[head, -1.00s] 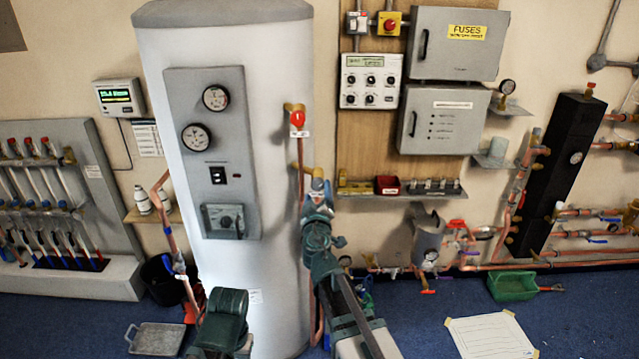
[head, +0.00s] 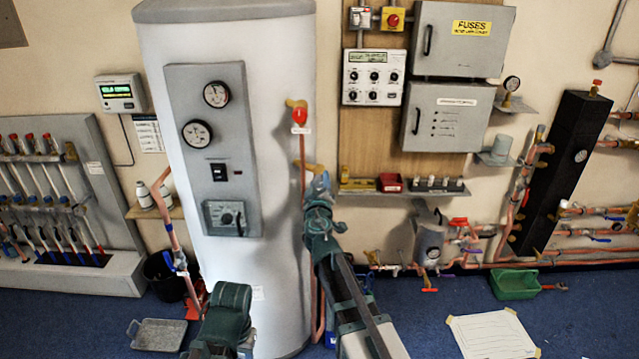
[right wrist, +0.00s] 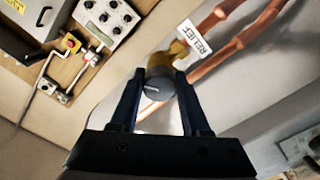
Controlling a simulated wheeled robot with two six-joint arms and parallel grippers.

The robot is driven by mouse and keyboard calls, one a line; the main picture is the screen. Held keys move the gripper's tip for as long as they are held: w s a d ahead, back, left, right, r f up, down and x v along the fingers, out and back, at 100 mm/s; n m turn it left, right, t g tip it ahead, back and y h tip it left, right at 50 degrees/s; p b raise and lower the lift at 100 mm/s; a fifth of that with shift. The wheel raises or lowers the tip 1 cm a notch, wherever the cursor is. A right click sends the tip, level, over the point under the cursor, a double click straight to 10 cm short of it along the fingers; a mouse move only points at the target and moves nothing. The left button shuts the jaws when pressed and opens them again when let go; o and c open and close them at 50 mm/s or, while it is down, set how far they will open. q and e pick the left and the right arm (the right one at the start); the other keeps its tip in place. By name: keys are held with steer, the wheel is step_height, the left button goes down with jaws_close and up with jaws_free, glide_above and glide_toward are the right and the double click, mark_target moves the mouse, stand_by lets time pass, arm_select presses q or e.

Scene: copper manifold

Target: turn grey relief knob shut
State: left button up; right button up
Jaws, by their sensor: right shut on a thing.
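The grey relief knob (right wrist: 153,86) sits between the two dark fingers of my right gripper (right wrist: 155,95) in the right wrist view. The fingers are shut on its sides. A pale line shows on the knob's face, lying nearly level in that view. Behind the knob is a brass valve body (right wrist: 162,60) with a white RELIEF label (right wrist: 194,39). In the head view my right gripper (head: 318,186) is at the pipe on the right side of the white cylinder, and it hides the knob. My left gripper does not show; only part of that arm is low in the picture.
The white cylinder (head: 275,150) stands just left of my right gripper. A red-handled valve (head: 299,116) is above it on the copper pipe. A small shelf (head: 400,192) and a grey pot (head: 430,243) are to the right. A paper sheet (head: 492,334) lies on the floor.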

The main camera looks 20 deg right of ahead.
jaws_close()
steer(key=n, duration=0.6)
steer(key=shift+n, duration=0.4)
steer(key=n, duration=0.5)
steer(key=shift+s, duration=0.1)
steer(key=shift+n, duration=0.4)
steer(key=o, duration=1.2)
jaws_free()
